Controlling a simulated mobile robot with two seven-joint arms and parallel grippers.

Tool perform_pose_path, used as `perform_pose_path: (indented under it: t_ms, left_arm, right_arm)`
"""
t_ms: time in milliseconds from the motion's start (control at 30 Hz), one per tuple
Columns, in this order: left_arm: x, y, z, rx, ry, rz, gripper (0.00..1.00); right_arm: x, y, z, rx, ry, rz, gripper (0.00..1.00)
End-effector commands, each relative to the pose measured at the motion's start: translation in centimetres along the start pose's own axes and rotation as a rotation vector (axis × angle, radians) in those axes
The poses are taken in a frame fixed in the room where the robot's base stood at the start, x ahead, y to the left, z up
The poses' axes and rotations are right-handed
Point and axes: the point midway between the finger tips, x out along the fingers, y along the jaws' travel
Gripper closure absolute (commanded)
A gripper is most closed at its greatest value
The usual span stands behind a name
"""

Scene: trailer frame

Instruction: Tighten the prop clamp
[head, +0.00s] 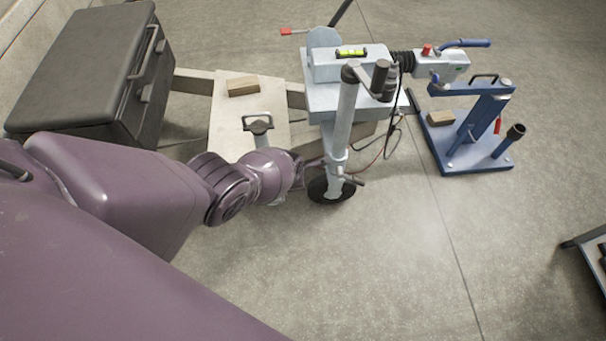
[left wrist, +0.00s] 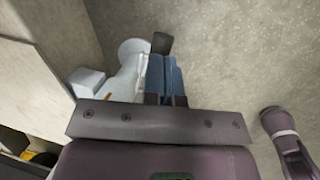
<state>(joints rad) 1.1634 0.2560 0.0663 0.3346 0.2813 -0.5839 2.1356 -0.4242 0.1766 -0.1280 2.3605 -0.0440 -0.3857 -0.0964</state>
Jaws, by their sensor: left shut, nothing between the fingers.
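The prop is a grey upright tube (head: 345,120) with a crank handle on top and a black wheel (head: 331,190) at the floor. A small handle (head: 349,178) sticks out low on the tube; I cannot tell which part is the prop clamp. My left arm reaches in from the left and ends beside the tube. Its fingers are hidden in the head view. In the left wrist view my left gripper (left wrist: 165,62) is shut and empty, its blue fingers close by a pale tube (left wrist: 127,75) and a dark round end. Contact cannot be told.
A dark case (head: 85,70) stands at the left. A board (head: 225,110) with a wooden block lies behind my wrist. A level (head: 351,53) sits on the trailer head. A blue stand (head: 475,125) is at the right. The floor in front is clear.

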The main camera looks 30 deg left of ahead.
Motion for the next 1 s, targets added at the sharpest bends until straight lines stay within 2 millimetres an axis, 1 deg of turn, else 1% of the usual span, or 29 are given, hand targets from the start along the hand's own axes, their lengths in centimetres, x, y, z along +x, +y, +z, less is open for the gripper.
perform_pose_path:
  t_ms: [33,100,200,500,700,1000]
  left_arm:
    - [1.0,-0.4,-0.5,-0.001,0.004,-0.007,1.00]
    - [1.6,-0.4,-0.8,-0.003,0.004,-0.008,1.00]
    - [2.6,-0.6,-1.1,-0.001,0.004,-0.009,1.00]
    - [5.0,-0.9,-1.6,-0.001,0.002,-0.007,1.00]
    - [5.9,-1.0,-2.0,0.000,0.001,-0.004,1.00]
    - [6.7,-1.1,-2.6,0.000,0.001,-0.003,1.00]
  right_arm:
    - [0.1,-0.2,0.5,-0.005,-0.009,-0.003,0.52]
    - [0.2,-0.3,0.7,-0.014,-0.011,-0.005,0.52]
    - [0.3,-0.2,0.2,-0.010,0.025,-0.003,0.52]
    - [0.4,0.0,0.6,0.022,0.077,0.009,0.52]
    - [0.5,0.2,0.7,0.037,0.105,0.016,0.52]
    - [0.5,0.3,0.7,0.046,0.127,0.020,0.52]
